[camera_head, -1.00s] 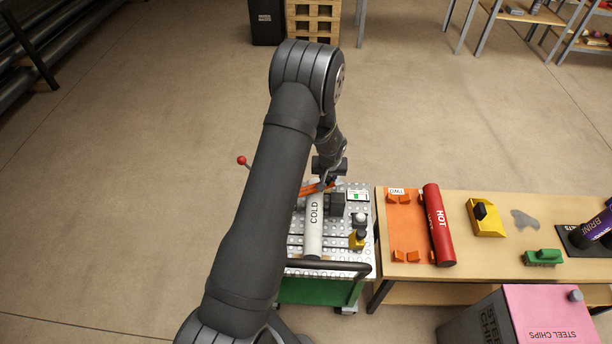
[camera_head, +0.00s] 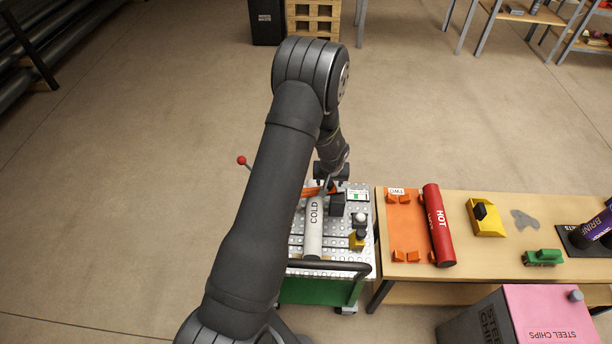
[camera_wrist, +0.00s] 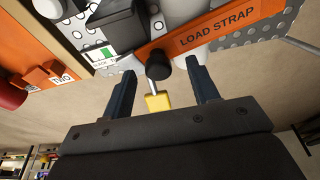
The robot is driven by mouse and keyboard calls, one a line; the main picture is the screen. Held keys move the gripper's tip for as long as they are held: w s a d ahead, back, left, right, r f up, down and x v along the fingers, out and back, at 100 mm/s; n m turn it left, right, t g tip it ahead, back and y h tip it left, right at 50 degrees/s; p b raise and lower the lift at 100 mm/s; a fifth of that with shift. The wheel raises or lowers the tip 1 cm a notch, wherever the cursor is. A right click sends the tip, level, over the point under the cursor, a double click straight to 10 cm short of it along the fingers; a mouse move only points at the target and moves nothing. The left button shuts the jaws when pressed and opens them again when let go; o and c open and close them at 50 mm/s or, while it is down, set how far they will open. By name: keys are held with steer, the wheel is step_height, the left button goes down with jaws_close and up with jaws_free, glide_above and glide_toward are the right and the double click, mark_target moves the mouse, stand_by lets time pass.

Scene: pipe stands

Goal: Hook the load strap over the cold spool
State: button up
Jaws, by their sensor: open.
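The cold spool (camera_head: 314,228) is a pale cylinder marked COLD, lying on a perforated cart top. The orange load strap (camera_head: 312,191) lies at the spool's far end, and its lettering shows in the wrist view (camera_wrist: 215,36). I cannot tell whether its end is hooked. My gripper (camera_head: 327,178) is at the spool's far end, partly hidden by my arm. In the wrist view my gripper (camera_wrist: 162,88) is open, with its fingers apart. A black knob (camera_wrist: 158,66) and a yellow piece (camera_wrist: 157,102) show between the fingers, not visibly gripped.
A black block (camera_head: 337,204) and a yellow-based fitting (camera_head: 357,240) stand right of the spool. A red-knobbed lever (camera_head: 242,160) sticks out left. The bench at right holds an orange stand (camera_head: 404,228) and the red HOT spool (camera_head: 438,226). A black handle (camera_head: 330,266) edges the cart's near side.

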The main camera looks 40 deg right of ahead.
steer(key=shift+r, duration=3.45)
steer(key=shift+f, duration=3.55)
steer(key=shift+d, duration=0.1)
